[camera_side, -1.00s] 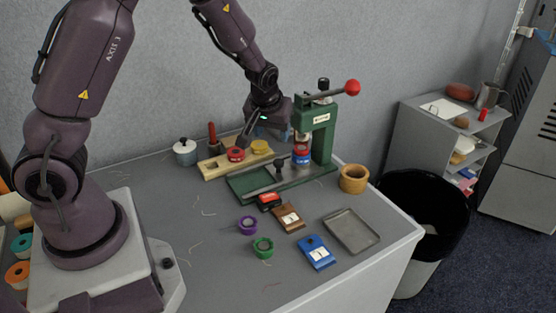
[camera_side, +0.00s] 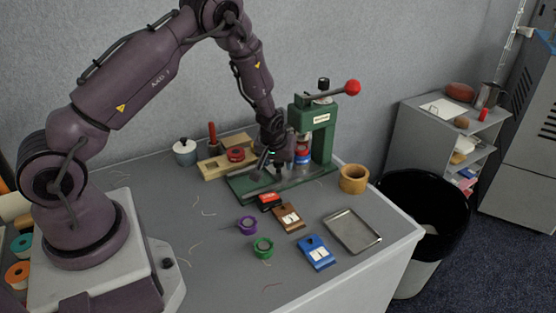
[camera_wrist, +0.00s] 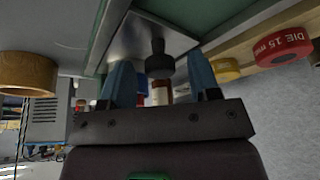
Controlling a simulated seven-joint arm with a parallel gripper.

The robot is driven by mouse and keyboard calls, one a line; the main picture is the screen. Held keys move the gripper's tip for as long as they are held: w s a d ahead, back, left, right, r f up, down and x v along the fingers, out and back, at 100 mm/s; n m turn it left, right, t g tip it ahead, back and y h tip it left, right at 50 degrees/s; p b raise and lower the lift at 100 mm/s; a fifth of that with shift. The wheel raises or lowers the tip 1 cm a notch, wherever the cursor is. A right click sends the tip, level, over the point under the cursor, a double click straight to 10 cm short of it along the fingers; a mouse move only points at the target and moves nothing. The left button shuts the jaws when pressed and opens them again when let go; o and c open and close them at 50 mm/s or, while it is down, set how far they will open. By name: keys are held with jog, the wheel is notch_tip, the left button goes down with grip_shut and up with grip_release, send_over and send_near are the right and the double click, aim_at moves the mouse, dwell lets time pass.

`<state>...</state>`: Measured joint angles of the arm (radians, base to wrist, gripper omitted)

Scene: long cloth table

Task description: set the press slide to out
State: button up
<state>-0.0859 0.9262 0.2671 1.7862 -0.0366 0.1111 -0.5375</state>
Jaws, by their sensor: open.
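The green press (camera_side: 323,140) stands on the table with a red-tipped lever. Its metal slide (camera_wrist: 140,38) lies on the green base, and a dark upright knob (camera_wrist: 158,64) stands on it. My gripper (camera_side: 266,172) is low over the left part of the press base. In the wrist view my two blue fingers (camera_wrist: 160,66) are open, one on each side of the knob, with gaps visible. In the side view the gripper hides the knob. A blue and red piece (camera_side: 302,156) sits under the press head.
A wooden rack with a red die (camera_side: 236,154) stands left of the press, near a lidded pot (camera_side: 185,152). A wooden ring (camera_side: 353,178) is at right. Tags, purple and green rings and a metal tray (camera_side: 352,231) lie in front.

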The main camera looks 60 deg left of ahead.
grip_shut()
jog(key=s, duration=1)
jog(key=shift+s, duration=0.3)
grip_release()
jog(key=v, duration=1.3)
